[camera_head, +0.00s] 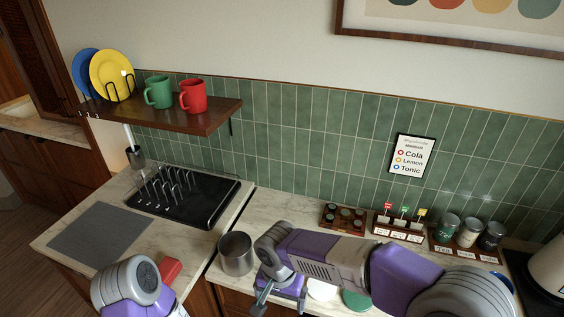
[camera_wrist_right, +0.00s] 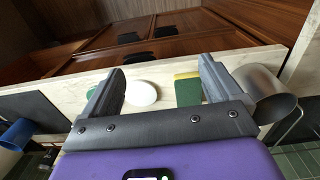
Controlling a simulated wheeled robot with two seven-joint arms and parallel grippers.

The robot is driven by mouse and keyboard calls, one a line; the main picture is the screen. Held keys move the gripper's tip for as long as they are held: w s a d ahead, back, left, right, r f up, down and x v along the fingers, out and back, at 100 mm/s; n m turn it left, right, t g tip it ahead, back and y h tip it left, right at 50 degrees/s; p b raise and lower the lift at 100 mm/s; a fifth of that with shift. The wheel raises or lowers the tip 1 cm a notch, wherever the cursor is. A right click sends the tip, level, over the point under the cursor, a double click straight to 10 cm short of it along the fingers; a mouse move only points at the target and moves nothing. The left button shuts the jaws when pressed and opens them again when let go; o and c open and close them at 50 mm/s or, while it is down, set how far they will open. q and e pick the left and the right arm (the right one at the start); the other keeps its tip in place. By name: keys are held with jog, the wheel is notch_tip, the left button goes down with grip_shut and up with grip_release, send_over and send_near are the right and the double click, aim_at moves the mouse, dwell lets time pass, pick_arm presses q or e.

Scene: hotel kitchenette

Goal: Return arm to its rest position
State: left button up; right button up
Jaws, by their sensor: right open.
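My right arm (camera_head: 320,257) reaches in from the right over the counter. Its gripper (camera_head: 279,301) points down near the counter's front, just right of the metal cup (camera_head: 236,254). In the right wrist view the two fingers (camera_wrist_right: 160,85) stand wide apart with nothing gripped. Beyond them lie a white round disc (camera_wrist_right: 141,93) and a green and yellow sponge (camera_wrist_right: 188,91). My left arm (camera_head: 130,284) shows at the bottom left; its gripper is out of the picture.
A black drying rack (camera_head: 183,197) and a grey mat (camera_head: 98,235) lie on the left counter. A red block (camera_head: 170,270) is beside my left arm. A shelf (camera_head: 205,117) holds plates and mugs. Spice jars (camera_head: 467,233) and small labelled trays stand at the back right. A green disc (camera_head: 356,300) lies below my right arm.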

notch_tip(320, 180, down, 10)
jog(key=d+n+g+y, duration=0.1)
jog(key=y, duration=0.1)
jog(key=s+d+f, duration=0.3)
jog(key=f, duration=0.4)
jog(key=s+d+f+y, duration=0.1)
jog(key=s+d+f, duration=0.2)
jog(key=f, duration=0.3)
jog(key=s+d+f+t+y, duration=0.1)
jog(key=s+d+f, duration=0.2)
jog(key=s+f, duration=0.2)
notch_tip(320, 180, down, 3)
jog(key=shift+r, duration=0.15)
jog(key=shift+s, duration=0.1)
